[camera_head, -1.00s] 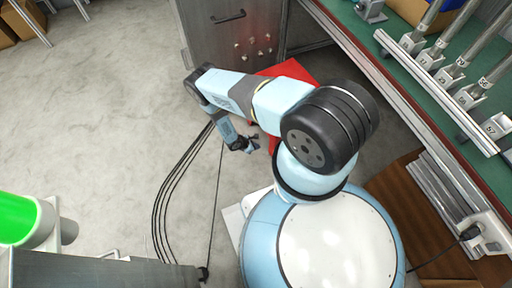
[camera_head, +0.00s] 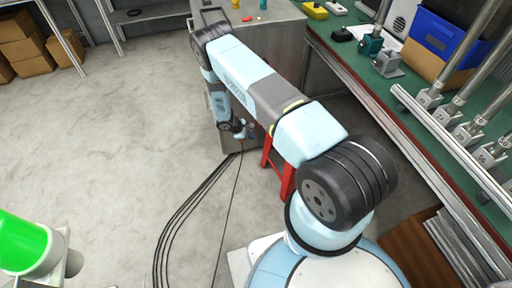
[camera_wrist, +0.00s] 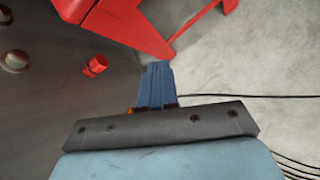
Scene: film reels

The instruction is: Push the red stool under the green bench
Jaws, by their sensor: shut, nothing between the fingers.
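The red stool (camera_head: 288,180) stands beside the green bench (camera_head: 345,55), close to the grey cabinet; my arm hides much of it in the head view. Its red frame (camera_wrist: 128,25) crosses the top of the wrist view. The bench runs along the right side, with dark space under its top. My gripper (camera_head: 238,132) is low, left of the stool and in front of the cabinet. In the wrist view the blue fingers (camera_wrist: 155,82) are shut and empty, with their tips close to the red frame. I cannot tell whether they touch it.
The grey cabinet (camera_head: 262,30) stands behind the stool; a red knob (camera_wrist: 96,66) on a grey face is left of my fingers. Black cables (camera_head: 190,208) lie on the floor. Open floor (camera_head: 120,140) is at left. A green cylinder (camera_head: 22,243) is at lower left.

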